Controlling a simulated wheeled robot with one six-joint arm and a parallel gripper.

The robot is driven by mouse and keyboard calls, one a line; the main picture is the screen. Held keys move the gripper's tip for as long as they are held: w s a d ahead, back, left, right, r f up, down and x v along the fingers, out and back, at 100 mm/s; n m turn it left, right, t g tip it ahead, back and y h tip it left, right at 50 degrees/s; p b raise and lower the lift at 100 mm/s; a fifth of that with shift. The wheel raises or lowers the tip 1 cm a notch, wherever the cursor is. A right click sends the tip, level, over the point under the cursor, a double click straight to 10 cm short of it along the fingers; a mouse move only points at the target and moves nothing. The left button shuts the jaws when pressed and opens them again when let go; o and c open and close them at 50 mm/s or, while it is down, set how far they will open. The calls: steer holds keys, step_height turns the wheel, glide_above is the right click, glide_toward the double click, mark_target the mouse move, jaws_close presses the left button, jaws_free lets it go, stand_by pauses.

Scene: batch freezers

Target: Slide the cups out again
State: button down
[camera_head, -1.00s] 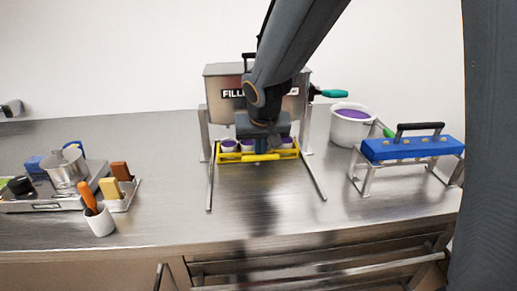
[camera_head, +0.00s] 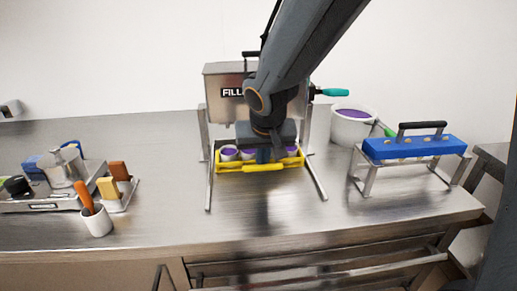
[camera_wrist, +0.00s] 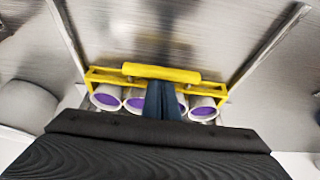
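The yellow cup carrier (camera_head: 290,163) stands between the rails under the filler, its front bar toward me. It holds several white cups with purple filling (camera_head: 229,153), in a row; they also show in the wrist view (camera_wrist: 107,99). My gripper (camera_head: 263,156) points down into the carrier, among the cups and behind the front bar (camera_wrist: 160,72). In the wrist view its dark blue fingers (camera_wrist: 163,88) are together, with the whole bar visible beyond their tips. I see nothing between them. The fingers and my wrist hide part of the cups.
The steel filler hopper (camera_head: 222,108) stands behind, with a teal handle (camera_head: 335,92). At right are a white tub of purple mix (camera_head: 351,130) and a blue block on a stand (camera_head: 415,148). Tools and a pot (camera_head: 62,168) are at left. The counter in front is clear.

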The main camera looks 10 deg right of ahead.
steer(key=shift+s+b, duration=0.8)
steer(key=shift+s, duration=3.9)
steer(key=shift+w, duration=0.25)
steer(key=shift+r, duration=0.1)
steer(key=shift+s+p+v, duration=0.25)
steer(key=shift+p+v, duration=1.9)
steer(key=shift+v, duration=0.7)
